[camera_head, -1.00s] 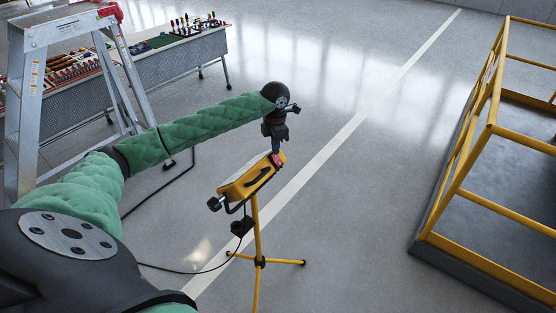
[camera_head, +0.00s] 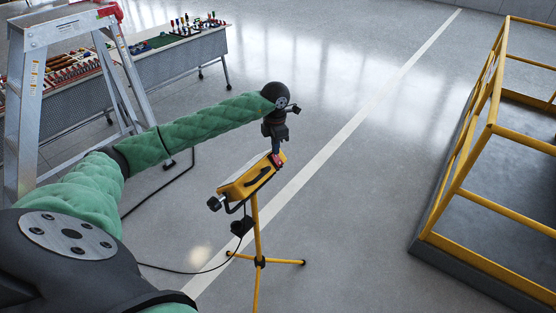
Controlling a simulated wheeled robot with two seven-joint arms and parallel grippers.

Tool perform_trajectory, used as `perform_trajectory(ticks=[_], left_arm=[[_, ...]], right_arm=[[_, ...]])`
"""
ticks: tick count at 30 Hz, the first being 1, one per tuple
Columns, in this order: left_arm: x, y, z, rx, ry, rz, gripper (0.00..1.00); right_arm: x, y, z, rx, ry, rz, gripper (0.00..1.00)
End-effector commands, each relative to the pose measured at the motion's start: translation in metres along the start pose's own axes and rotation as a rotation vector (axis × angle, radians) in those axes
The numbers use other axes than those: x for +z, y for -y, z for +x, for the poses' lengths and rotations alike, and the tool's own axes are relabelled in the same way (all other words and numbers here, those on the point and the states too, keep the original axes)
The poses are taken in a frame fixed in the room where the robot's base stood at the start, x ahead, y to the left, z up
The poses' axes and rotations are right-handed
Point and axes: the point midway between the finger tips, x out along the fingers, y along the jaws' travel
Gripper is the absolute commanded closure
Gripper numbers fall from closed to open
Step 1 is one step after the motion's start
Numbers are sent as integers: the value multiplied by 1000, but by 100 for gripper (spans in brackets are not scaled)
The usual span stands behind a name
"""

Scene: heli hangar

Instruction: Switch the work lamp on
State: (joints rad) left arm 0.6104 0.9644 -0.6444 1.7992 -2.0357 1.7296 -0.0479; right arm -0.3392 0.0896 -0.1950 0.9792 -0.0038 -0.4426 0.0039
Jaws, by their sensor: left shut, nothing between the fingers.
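The work lamp (camera_head: 243,184) is a yellow box-shaped head with a black handle on top, tilted on a yellow tripod stand (camera_head: 257,238). A small red part (camera_head: 279,159) shows at its upper right end. My left arm reaches in from the left, and its gripper (camera_head: 276,150) points down at that red end of the lamp. The left gripper is shut and empty, its tips at or very close to the red part; I cannot tell if they touch. The lamp's front face is turned away from view. My right gripper is not in view.
A yellow railed platform (camera_head: 440,240) stands at the right. A black cable (camera_head: 185,271) runs over the floor from the lamp. The floor between lamp and platform is clear.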

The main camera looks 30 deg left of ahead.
Motion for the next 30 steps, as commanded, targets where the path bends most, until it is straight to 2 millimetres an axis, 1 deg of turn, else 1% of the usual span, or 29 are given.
perform_trajectory(ticks=[21,26,30], left_arm=[[0,0,10,-1,-1,0,100],[0,0,8,-1,-1,1,100],[0,0,1,-1,-1,1,100]], right_arm=[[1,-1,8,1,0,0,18],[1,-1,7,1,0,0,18],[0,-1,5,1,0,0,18]])
